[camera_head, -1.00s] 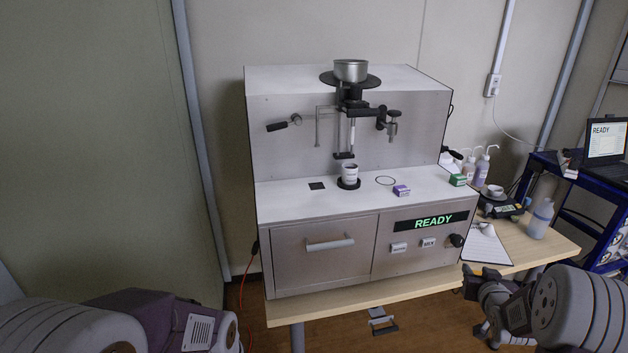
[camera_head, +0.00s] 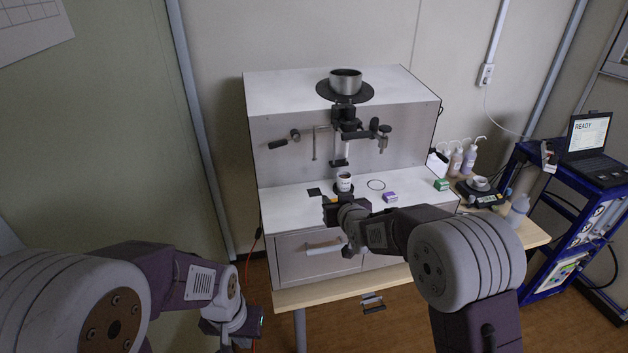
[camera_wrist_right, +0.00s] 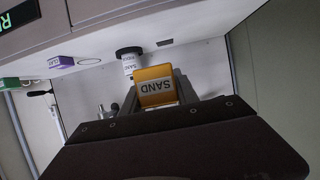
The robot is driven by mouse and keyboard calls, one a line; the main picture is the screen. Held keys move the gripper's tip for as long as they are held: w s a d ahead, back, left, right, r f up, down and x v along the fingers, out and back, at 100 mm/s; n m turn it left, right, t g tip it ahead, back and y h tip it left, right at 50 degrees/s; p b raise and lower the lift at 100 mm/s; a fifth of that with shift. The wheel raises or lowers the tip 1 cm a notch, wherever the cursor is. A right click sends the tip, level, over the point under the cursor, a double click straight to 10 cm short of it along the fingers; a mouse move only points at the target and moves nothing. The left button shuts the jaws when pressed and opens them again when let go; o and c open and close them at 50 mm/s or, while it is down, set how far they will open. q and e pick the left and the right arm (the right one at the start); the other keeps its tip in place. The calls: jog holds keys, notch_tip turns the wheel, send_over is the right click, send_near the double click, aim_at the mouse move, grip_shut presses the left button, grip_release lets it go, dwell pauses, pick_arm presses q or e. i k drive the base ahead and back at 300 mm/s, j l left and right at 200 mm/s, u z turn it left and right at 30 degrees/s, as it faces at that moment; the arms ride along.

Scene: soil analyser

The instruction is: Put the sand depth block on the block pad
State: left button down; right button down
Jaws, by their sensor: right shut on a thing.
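The orange sand depth block (camera_wrist_right: 155,92), with a white label reading SAND, is between the fingers of my right gripper (camera_wrist_right: 160,98) in the right wrist view. In the head view my right gripper (camera_head: 329,203) is over the front of the analyser's white deck, where it largely hides the block. The dark square that looks like the block pad (camera_head: 315,191) lies on the deck just behind and left of the gripper; it also shows in the wrist view (camera_wrist_right: 165,42). The block is apart from it. My left gripper (camera_head: 250,325) is low at the bottom; its fingers are unclear.
A labelled white cup (camera_head: 344,182) on a black base stands close behind the right gripper, below the analyser's press (camera_head: 340,160). A purple block (camera_head: 390,197) and a green block (camera_head: 441,185) are to the right. The drawer handle (camera_head: 324,247) protrudes below.

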aim_at(314, 192)
jog(key=i+j, duration=0.15)
jog(key=i, duration=0.25)
jog(key=i+j, duration=0.15)
jog(key=i, duration=0.25)
